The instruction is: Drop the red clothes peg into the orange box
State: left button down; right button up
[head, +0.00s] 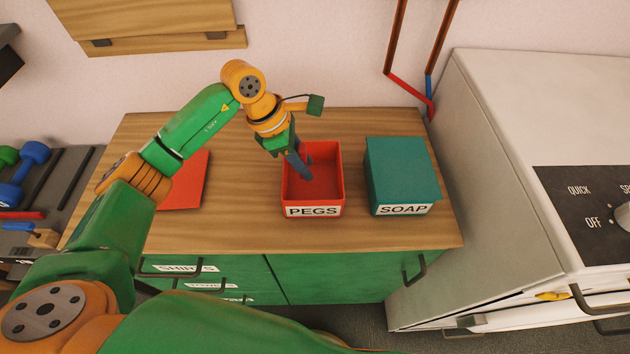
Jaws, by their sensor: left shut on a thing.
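The orange box (313,190), with a "PEGS" label on its front, stands open on the wooden counter. My left gripper (306,174) points down over the box's opening, near its left side, with its fingertips at or just inside the rim. It is shut on the red clothes peg, but I cannot make the peg out against the orange-red inside of the box. My right gripper is not in view.
A closed teal box (400,170) labelled "SOAP" stands right of the orange box. A flat red-orange panel (186,186) lies left, partly behind my arm. A white appliance (500,150) borders the wooden counter (270,232) on the right.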

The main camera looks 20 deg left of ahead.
pick_arm(q)
jog(key=c, duration=0.5)
grip_release()
jog(key=shift+s+r, duration=0.1)
jog(key=shift+s, duration=0.1)
jog(key=shift+w, duration=0.1)
jog(key=shift+a+r, duration=0.15)
jog(key=shift+r, duration=0.1)
jog(key=b+v, duration=0.1)
jog(key=v, duration=0.5)
jog(key=shift+a+r+b, duration=0.1)
jog(key=shift+r+b, duration=0.1)
jog(key=shift+b, duration=0.2)
